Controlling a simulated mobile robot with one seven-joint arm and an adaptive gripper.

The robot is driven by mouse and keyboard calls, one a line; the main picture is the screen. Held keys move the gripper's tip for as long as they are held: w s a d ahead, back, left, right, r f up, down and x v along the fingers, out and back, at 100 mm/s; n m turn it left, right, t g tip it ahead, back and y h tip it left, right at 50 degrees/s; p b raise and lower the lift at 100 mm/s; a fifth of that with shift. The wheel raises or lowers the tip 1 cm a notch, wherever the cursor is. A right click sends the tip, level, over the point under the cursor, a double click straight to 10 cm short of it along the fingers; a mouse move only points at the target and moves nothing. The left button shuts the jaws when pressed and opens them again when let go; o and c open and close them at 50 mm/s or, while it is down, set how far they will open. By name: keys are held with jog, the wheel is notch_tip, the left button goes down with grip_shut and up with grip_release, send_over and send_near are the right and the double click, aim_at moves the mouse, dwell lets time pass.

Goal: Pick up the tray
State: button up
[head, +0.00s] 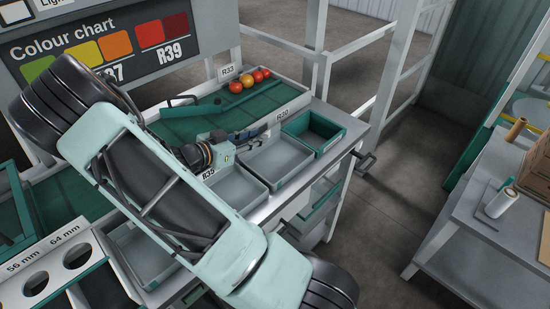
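Several trays sit in a row on the packing bench. A small green-rimmed tray (335,139) stands at the right end. A grey tray (284,180) is beside it on the left, and another grey tray (244,202) is further left, partly hidden by my arm. One more grey tray (129,250) shows at lower left, also partly covered. The frame does not show which tray is meant. My gripper (264,133) appears small and dark behind the grey tray, below the sloped green surface. Its fingers are too small to tell open or shut. I see nothing clearly held.
My large arm crosses the left and middle of the view. A green chute (190,125) behind holds several red and orange tomatoes (248,81). A plate with round holes (62,262) is at lower left. A grey table (455,240) stands right, across open floor (390,220).

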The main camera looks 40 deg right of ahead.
jog(key=shift+x, duration=1.1)
grip_shut()
